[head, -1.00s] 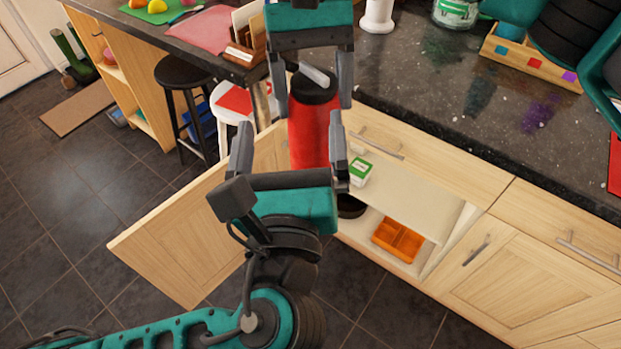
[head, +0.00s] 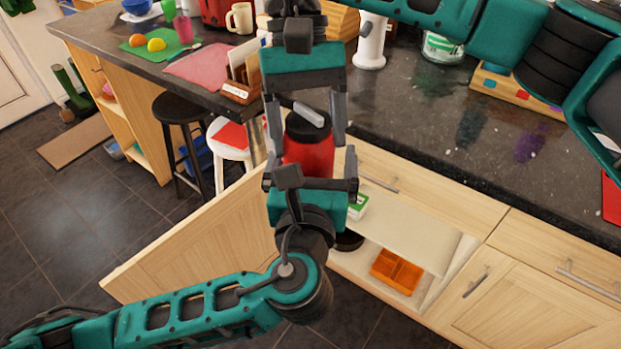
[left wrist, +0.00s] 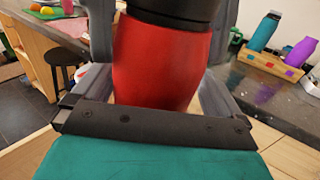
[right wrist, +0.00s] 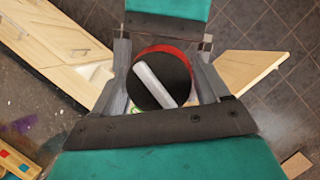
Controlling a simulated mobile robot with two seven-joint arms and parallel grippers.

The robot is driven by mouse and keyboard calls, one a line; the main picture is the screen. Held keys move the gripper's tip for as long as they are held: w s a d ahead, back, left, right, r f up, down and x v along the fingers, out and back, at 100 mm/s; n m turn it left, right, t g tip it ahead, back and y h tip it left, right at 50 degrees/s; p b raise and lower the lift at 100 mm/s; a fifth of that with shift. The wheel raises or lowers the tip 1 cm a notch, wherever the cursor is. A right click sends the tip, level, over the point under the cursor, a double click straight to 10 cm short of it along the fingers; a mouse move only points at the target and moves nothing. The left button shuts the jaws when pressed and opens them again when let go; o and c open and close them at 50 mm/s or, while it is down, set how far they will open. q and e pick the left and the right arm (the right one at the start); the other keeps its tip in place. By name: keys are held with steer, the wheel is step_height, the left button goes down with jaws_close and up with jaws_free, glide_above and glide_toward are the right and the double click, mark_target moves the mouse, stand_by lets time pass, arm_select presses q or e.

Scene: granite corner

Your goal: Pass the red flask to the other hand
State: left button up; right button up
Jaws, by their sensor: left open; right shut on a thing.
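The red flask (head: 309,156) with a black lid and a pale bar on top is held upright in the air in front of the counter. My right gripper (head: 307,118) is shut on its upper part from above; in the right wrist view the lid (right wrist: 158,84) sits between its fingers. My left gripper (head: 310,172) is open, with its fingers on both sides of the flask's lower body. In the left wrist view the red body (left wrist: 165,62) fills the space between the fingers. The flask's bottom is hidden behind the left gripper.
An open cabinet door (head: 190,250) stands below at the left. An orange tray (head: 397,271) lies in the open cabinet. The dark counter (head: 430,130) is behind right, with a wooden block holder (head: 515,88). Two stools, one black (head: 181,108), stand at the left.

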arm_select(q)
steer(key=shift+w+d, duration=0.1)
steer(key=shift+w, duration=0.45)
steer(key=shift+s+d, duration=0.1)
steer(key=shift+d, duration=0.05)
steer(key=c, duration=1.2)
arm_select(e)
steer(key=shift+a+r, duration=0.1)
steer(key=shift+a, duration=0.05)
arm_select(q)
steer(key=shift+r, duration=0.1)
steer(key=shift+c, duration=0.2)
arm_select(e)
steer(key=o, duration=1.5)
steer(key=shift+o, duration=1.3)
